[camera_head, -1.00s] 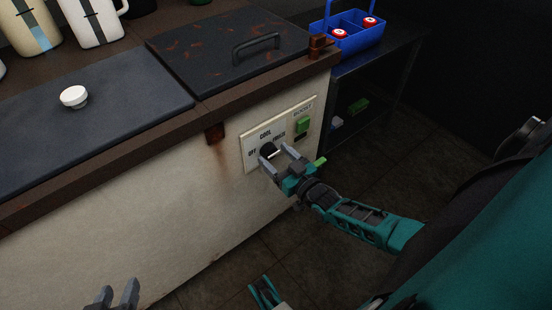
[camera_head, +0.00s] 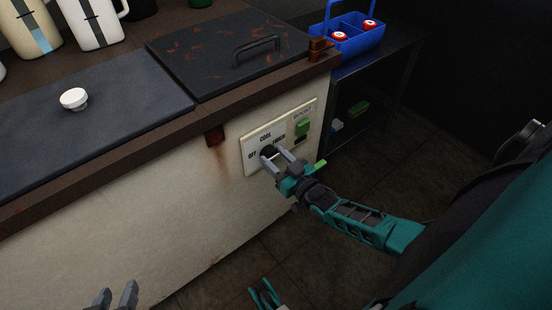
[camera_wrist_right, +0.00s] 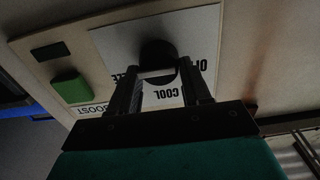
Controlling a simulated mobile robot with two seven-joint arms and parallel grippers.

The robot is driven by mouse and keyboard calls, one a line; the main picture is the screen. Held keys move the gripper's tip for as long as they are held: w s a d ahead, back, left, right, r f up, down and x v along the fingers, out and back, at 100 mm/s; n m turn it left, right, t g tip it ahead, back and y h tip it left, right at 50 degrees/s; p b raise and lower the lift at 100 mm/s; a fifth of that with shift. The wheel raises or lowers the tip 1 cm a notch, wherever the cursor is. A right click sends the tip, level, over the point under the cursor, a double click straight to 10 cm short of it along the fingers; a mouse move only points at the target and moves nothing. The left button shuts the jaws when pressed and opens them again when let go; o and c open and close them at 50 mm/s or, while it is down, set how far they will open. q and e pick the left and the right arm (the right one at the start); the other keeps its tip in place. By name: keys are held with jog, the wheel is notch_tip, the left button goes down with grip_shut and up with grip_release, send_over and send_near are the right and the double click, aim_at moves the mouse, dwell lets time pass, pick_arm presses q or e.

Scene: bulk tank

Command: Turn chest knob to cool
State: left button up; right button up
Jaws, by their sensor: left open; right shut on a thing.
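The black chest knob (camera_head: 267,152) sits on a cream control panel (camera_head: 252,138) on the chest's front, with OFF, COOL and FREEZE labels around it. My right gripper (camera_head: 272,156) is shut on the knob, one finger on each side. The right wrist view also shows the dark knob (camera_wrist_right: 158,56) between the fingers (camera_wrist_right: 160,88), with a pale strip across its face. The fingers partly cover the knob, so I cannot tell which label it points to. My left gripper (camera_head: 114,297) is open and empty at the bottom edge, away from the chest.
A green BOOST switch (camera_head: 302,127) is right of the knob on the same panel. The chest's lid (camera_head: 215,60) and a white cap (camera_head: 74,98) are above. A blue caddy (camera_head: 352,40) stands on a side table. Floor right of the chest is open.

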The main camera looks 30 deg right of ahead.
jog(key=shift+n, duration=0.3)
jog(key=n, duration=0.2)
jog(key=shift+n+p, duration=0.3)
jog(key=n, duration=0.5)
jog(key=shift+s+a+f, duration=0.1)
jog(key=shift+a, duration=0.05)
jog(key=n, duration=0.6)
jog(key=shift+f+n+b, duration=0.2)
jog(key=shift+n+b, duration=0.1)
jog(key=shift+b, duration=0.05)
jog(key=shift+n, duration=1.4)
jog(key=shift+b, duration=0.3)
jog(key=shift+n, duration=0.3)
jog(key=o, duration=1)
